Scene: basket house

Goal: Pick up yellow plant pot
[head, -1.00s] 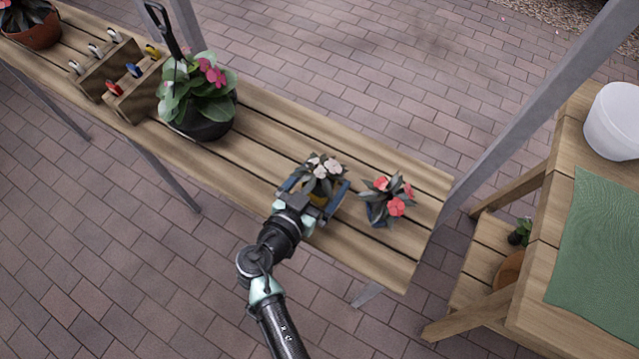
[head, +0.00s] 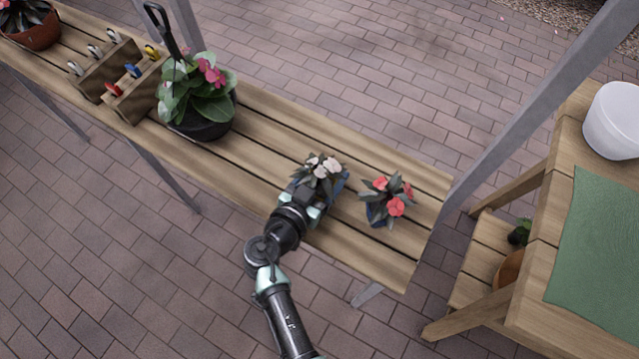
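A plant with white flowers and dark leaves (head: 322,168) stands on the slatted wooden bench, near its right end. Its pot is almost wholly hidden behind my gripper, so I cannot make out its yellow colour now. My gripper (head: 321,183) is low over the bench at this plant, with its fingers on either side of the pot. Whether the fingers press on the pot is hidden.
A red-flowered plant in a dark blue pot (head: 377,214) stands close on the right. A large pink-flowered plant in a black pot (head: 203,128) and wooden tool holders (head: 136,92) are further left. A grey post (head: 520,110) rises behind the bench's right end.

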